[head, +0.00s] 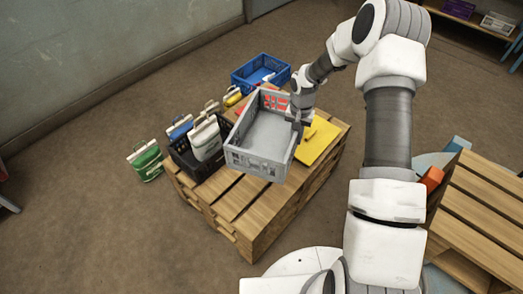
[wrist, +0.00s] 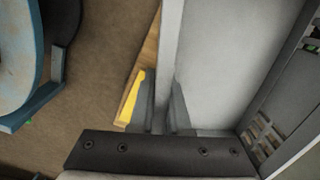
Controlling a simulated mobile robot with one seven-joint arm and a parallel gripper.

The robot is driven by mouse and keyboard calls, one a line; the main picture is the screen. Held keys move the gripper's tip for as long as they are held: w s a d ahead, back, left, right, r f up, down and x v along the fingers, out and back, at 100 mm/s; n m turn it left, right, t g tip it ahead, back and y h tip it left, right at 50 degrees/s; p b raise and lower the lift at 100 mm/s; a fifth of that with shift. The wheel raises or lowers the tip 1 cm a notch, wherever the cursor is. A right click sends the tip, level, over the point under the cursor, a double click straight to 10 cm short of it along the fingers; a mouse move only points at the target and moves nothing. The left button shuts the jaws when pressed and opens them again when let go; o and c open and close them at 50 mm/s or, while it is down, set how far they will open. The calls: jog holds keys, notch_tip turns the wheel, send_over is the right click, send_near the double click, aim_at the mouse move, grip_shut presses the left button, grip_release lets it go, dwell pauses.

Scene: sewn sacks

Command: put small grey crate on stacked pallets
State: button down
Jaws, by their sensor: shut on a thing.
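The small grey crate (head: 262,135) is over the stacked pallets (head: 237,205) in the head view, open side up and roughly level. I cannot tell whether its underside touches the boards. My gripper (head: 298,119) is shut on the crate's right wall. In the wrist view, the fingers of my gripper (wrist: 166,108) pinch the top of that wall. The grey crate (wrist: 235,65) shows there with a bare, empty floor. The crate hides part of the pallet top.
A black crate (head: 184,161) with sacks stands at the pallets' left side. A yellow sack (head: 318,143) lies to the right. A green sack (head: 146,161) stands on the floor at left. A blue crate (head: 243,75) is behind. Another slatted wooden top (head: 480,205) is at right.

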jog(key=w+f+m+b, duration=0.4)
jog(key=f, duration=1.2)
jog(key=b, duration=0.2)
send_near(277, 201)
jog(key=shift+s+f+b, duration=0.1)
jog(key=shift+f+b, duration=0.65)
jog(key=shift+f, duration=0.35)
jog(key=shift+f, duration=0.15)
jog(key=c, duration=0.9)
grip_release()
